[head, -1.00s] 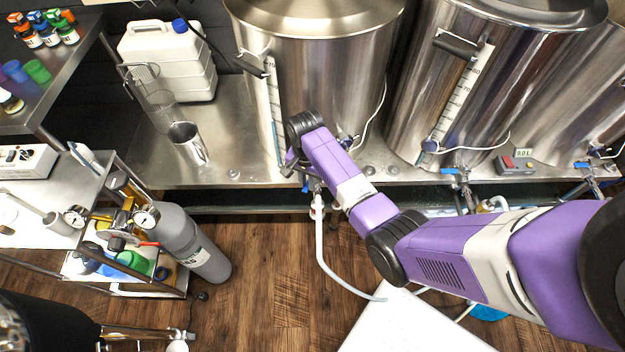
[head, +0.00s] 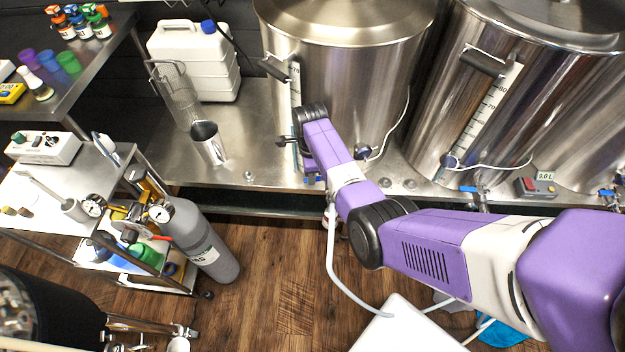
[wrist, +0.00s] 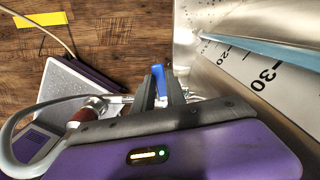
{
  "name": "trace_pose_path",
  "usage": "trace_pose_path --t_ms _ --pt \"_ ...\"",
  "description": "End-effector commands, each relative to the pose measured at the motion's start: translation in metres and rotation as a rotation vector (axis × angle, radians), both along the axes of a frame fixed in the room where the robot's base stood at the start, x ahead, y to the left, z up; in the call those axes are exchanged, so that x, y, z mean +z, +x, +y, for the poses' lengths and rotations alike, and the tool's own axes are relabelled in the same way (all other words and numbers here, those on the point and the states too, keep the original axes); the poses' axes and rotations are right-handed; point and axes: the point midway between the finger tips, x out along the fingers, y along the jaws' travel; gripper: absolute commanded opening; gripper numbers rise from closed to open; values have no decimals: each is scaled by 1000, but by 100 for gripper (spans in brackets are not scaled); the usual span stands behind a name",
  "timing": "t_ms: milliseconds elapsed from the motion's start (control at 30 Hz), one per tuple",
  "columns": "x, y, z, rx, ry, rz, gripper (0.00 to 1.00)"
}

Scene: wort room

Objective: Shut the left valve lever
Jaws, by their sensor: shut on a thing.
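The blue left valve lever (wrist: 158,78) shows in the wrist view between the dark fingers of my gripper (wrist: 163,92). The fingers are closed on it, and they hide part of the lever. In the head view, a little blue of the lever (head: 311,179) shows below my wrist, at the foot of the left steel kettle (head: 345,90). My arm covers most of the valve there, so the lever's exact angle is hard to tell.
A white hose (head: 333,265) hangs from the left valve toward a white box (head: 405,328) on the floor. A grey gas cylinder (head: 205,240) and a cart stand at left. A steel jug (head: 208,143) is on the bench. The wooden floor (head: 285,290) between is clear.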

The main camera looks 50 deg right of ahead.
Motion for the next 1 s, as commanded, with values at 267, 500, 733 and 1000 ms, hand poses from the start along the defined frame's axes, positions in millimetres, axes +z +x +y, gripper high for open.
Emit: trace_pose_path --t_ms 267,500,733,1000 --pt "0 8 -8 -158 -1 1 0" --pt "0 10 -12 -221 -1 1 0" --pt "0 10 -13 -236 -2 1 0" --pt "0 10 -14 -236 -3 0 18"
